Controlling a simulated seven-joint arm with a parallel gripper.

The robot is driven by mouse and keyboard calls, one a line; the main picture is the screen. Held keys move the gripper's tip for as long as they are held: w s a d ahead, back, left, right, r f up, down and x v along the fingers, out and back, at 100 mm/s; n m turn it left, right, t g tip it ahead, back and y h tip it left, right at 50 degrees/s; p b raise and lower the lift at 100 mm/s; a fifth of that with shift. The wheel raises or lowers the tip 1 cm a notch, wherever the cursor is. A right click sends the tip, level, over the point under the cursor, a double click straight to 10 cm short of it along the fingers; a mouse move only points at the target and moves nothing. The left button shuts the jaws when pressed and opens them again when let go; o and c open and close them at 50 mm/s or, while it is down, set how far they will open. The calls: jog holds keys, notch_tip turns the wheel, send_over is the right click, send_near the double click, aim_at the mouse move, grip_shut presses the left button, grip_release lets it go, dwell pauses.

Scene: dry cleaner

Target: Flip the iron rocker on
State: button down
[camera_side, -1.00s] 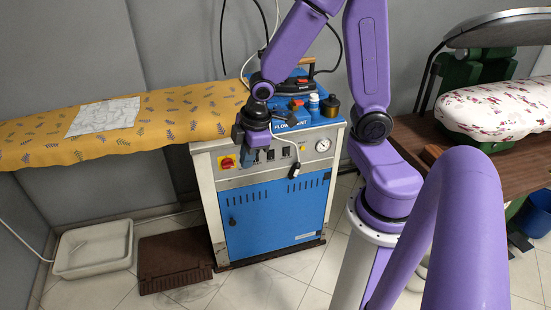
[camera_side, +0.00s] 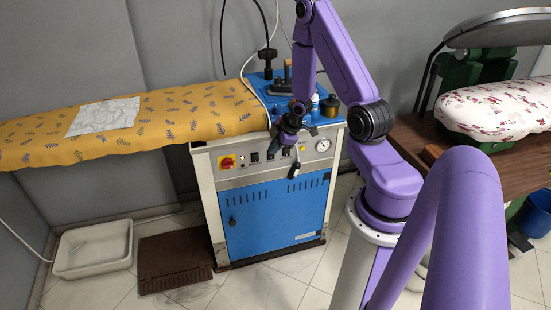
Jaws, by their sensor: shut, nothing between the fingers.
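The ironing station has a white front panel (camera_side: 240,170) above a blue door. Small dark rocker switches sit in a row on the panel, one at the left (camera_side: 254,158) and one in the middle (camera_side: 270,154). A third, at the right (camera_side: 286,151), is just below my gripper. Which one is the iron rocker, and its position, are too small to read. My gripper (camera_side: 288,139) is shut and empty, pointing down at the panel's upper edge. I cannot tell whether it touches anything. The iron (camera_side: 283,88) stands on the blue top behind my wrist, partly hidden.
A dark connector (camera_side: 293,172) hangs in front of the panel. A yellow ironing board (camera_side: 180,115) extends left. A brass-coloured pot (camera_side: 330,105) stands right of my wrist.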

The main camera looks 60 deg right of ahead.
jog(key=s+d+f+m+t, duration=0.1)
jog(key=s+d+f, duration=0.2)
jog(key=s+d, duration=0.1)
jog(key=shift+d+f+t+h, duration=0.3)
jog(key=shift+d+f+h, duration=0.1)
jog(key=shift+d, duration=0.45)
jog(key=shift+w+d+f, duration=0.55)
jog(key=shift+w+f, duration=0.85)
jog(key=shift+f, duration=0.05)
jog(key=shift+w+d+f, duration=0.55)
jog(key=shift+w+f, duration=0.85)
jog(key=shift+w+d+f, duration=0.55)
jog(key=shift+w+f, duration=0.85)
jog(key=shift+f, duration=0.05)
jog(key=shift+w+d+f, duration=0.15)
jog(key=shift+w+d, duration=0.05)
jog(key=shift+r, duration=0.2)
